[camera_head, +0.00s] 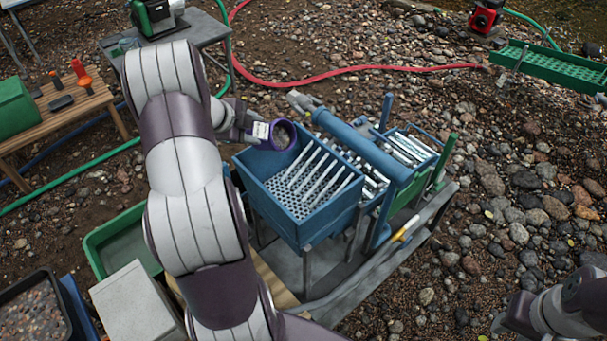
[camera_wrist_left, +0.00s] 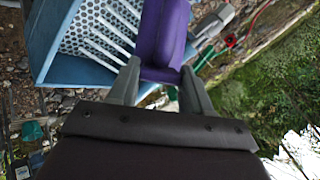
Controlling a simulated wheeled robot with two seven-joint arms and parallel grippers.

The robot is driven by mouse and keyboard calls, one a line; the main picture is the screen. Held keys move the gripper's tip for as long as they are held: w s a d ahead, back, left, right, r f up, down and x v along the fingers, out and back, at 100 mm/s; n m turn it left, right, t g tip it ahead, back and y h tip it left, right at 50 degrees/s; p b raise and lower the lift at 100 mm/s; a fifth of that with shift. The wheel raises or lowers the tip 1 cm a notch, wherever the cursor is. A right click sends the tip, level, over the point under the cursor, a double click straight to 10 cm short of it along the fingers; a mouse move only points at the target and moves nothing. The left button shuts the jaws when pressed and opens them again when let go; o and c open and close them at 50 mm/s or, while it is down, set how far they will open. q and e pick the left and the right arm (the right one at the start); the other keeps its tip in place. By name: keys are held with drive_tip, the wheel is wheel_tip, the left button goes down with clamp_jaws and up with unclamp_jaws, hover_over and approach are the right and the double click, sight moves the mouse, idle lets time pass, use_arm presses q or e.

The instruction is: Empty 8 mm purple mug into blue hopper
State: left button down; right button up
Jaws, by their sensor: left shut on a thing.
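The purple mug (camera_head: 283,134) is tilted on its side at the back left corner of the blue hopper (camera_head: 285,219), with its open mouth showing in the head view. My left gripper (camera_head: 255,131) is shut on the mug. In the left wrist view the gripper's two fingers (camera_wrist_left: 157,84) hold the purple mug (camera_wrist_left: 165,35) between them. The hopper (camera_wrist_left: 72,72) lies to the left of the mug there, with its perforated floor and pale bars showing. What is inside the mug is not clear. My right arm shows at the lower right of the head view, but its fingertips cannot be made out.
A blue pipe (camera_head: 360,145) and a metal-barred tray (camera_head: 408,147) adjoin the hopper. A green tub (camera_head: 100,250), a grey block (camera_head: 135,303) and a dark tray of gravel (camera_head: 35,310) lie at the lower left. A red hose (camera_head: 330,76) crosses the stony ground behind.

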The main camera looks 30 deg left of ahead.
sight(273, 145)
use_arm(q)
drive_tip(key=shift+d+f+m+y+b, duration=0.15)
drive_tip(key=shift+d+f+y+b, duration=0.35)
drive_tip(key=shift+b, duration=0.8)
drive_tip(key=shift+d+f+m+y+b, duration=0.25)
drive_tip(key=shift+f+b, duration=0.6)
drive_tip(key=shift+b, duration=0.5)
drive_tip(key=shift+d+f+m+y+b, duration=0.1)
drive_tip(key=shift+d+f+y+b, duration=0.4)
drive_tip(key=shift+b, duration=0.8)
drive_tip(key=shift+a+f, duration=0.1)
drive_tip(key=shift+a, duration=0.05)
drive_tip(key=shift+d+f+b, duration=0.15)
drive_tip(key=shift+d+b, duration=0.05)
drive_tip(key=shift+b, duration=0.55)
drive_tip(key=d+y+b, duration=0.1)
drive_tip(key=b, duration=0.1)
drive_tip(key=d+m+y+b, duration=0.1)
drive_tip(key=shift+s+r+t+b, duration=0.1)
drive_tip(key=shift+r+t+b, duration=0.2)
drive_tip(key=shift+b, duration=0.05)
drive_tip(key=shift+d+y, duration=0.15)
drive_tip(key=shift+y, duration=0.1)
drive_tip(key=shift+d+r+b, duration=0.15)
drive_tip(key=shift+r+b, duration=0.15)
